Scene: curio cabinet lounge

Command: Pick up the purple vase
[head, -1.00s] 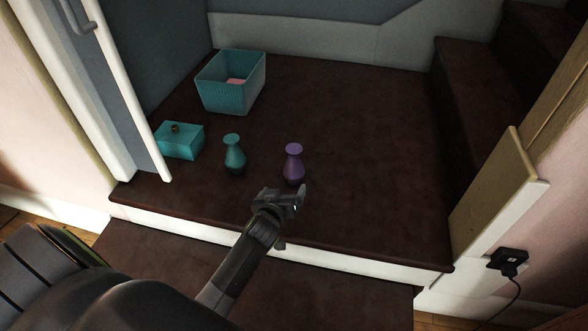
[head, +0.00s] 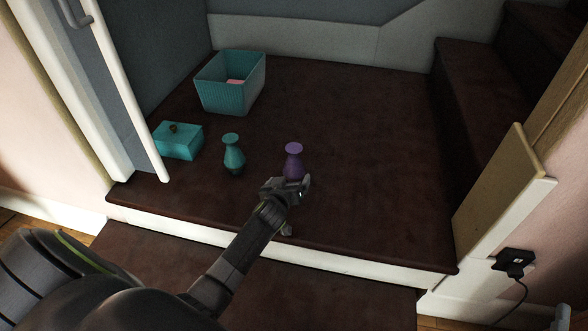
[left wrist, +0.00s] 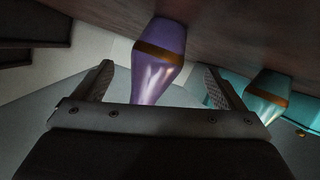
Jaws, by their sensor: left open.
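The purple vase (head: 294,158) stands upright on the dark brown landing, right of the teal vase (head: 233,155). My left gripper (head: 290,187) is just in front of the purple vase and hides its lower part in the head view. In the left wrist view the purple vase (left wrist: 160,68) appears between the two open fingers of my left gripper (left wrist: 160,80), nearer the left finger in the picture. I cannot tell whether a finger touches it. The teal vase (left wrist: 266,95) shows beyond the right finger. My right gripper is not in view.
A teal lidded box (head: 180,143) stands left of the teal vase. A ribbed teal basket (head: 230,92) with something pink inside stands behind. Dark stairs (head: 480,90) rise at the right. The landing right of the purple vase is clear.

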